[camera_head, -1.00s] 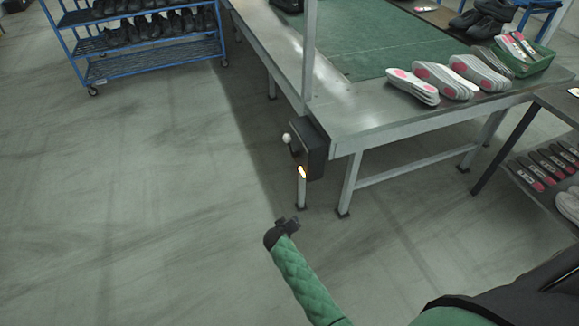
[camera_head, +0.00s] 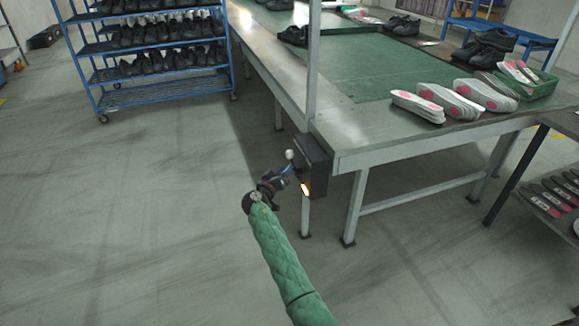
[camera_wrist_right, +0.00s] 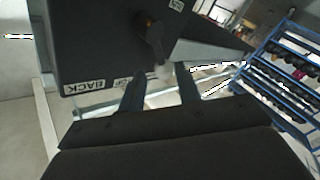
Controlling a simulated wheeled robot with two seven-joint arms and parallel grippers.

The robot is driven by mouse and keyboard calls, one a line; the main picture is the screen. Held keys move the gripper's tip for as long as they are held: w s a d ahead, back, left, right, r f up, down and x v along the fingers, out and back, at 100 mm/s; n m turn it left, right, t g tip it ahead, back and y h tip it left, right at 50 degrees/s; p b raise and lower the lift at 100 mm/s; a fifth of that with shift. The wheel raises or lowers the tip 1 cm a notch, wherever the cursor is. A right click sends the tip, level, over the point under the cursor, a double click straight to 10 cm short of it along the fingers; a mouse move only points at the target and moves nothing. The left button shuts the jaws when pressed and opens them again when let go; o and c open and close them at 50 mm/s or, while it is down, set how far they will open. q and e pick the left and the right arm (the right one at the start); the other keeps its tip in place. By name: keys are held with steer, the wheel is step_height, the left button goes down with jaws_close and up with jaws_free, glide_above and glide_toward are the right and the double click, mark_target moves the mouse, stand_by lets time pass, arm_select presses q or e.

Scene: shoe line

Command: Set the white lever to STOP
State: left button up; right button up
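The white lever's round knob (camera_head: 289,154) sticks out from the left side of a dark control box (camera_head: 318,165) at the table's corner. My right gripper (camera_head: 284,173) is just below the knob in the head view. In the wrist view its two fingers (camera_wrist_right: 160,80) are apart, with the knob showing between their tips. Contact cannot be told. My left gripper is not in view.
The work table (camera_head: 365,140) holds insoles and shoes. A blue shoe rack (camera_head: 160,92) stands at the back left. The floor at left is clear.

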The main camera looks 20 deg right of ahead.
steer(key=shift+x, duration=2.2)
jaws_close()
